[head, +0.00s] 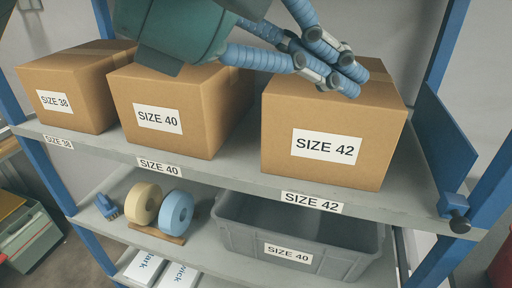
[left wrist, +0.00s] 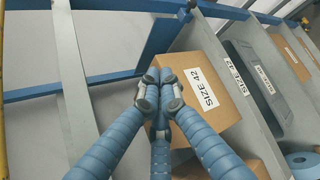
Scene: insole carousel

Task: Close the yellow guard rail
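No yellow guard rail can be made out in the head view. In the left wrist view a thin yellow strip (left wrist: 2,110) runs along the left picture edge; I cannot tell whether it is the guard rail. My left gripper (head: 350,78) has a green body and blue ribbed fingers. It is in front of or over the top of the SIZE 42 box (head: 275,130); I cannot tell if it touches. In the left wrist view its fingertips (left wrist: 160,80) are drawn together with nothing seen between them. My right gripper is not in view.
A grey shelf (head: 225,178) with blue posts holds the SIZE 40 box (head: 200,125) and SIZE 38 box (head: 70,90). A blue side plate (head: 445,140) stands right of the SIZE 42 box. Below are a grey bin (head: 300,240) and tape rolls (head: 175,212).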

